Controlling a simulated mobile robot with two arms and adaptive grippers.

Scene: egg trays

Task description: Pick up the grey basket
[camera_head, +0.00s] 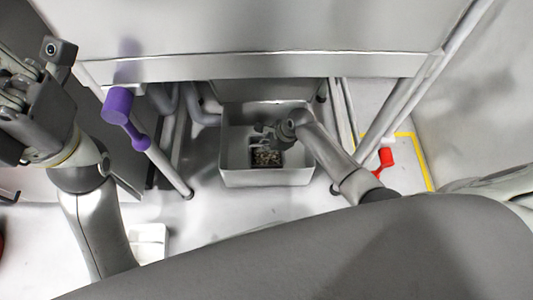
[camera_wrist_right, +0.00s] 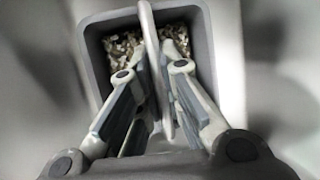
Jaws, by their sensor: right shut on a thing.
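The small grey basket (camera_wrist_right: 203,45) holds many pale brown, chip-like pieces. In the head view the basket (camera_head: 280,159) looks small and dark, inside a larger light grey bin (camera_head: 265,178) under the table. A thin pale handle (camera_wrist_right: 151,35) arches over the basket and runs between the fingers of my right gripper (camera_wrist_right: 158,85). My right gripper (camera_head: 268,133) is shut on this handle above the contents. Whether the basket touches the bin floor cannot be told. My left gripper (camera_head: 28,105) is at the far left edge, away from the basket; its fingertips are not clearly seen.
The table's front edge (camera_head: 250,66) lies above the bin, with metal legs (camera_head: 170,173) on both sides. A purple object (camera_head: 118,107) is near the left leg. A red object (camera_head: 386,157) is by yellow floor tape at right. A white container (camera_head: 149,242) stands at lower left.

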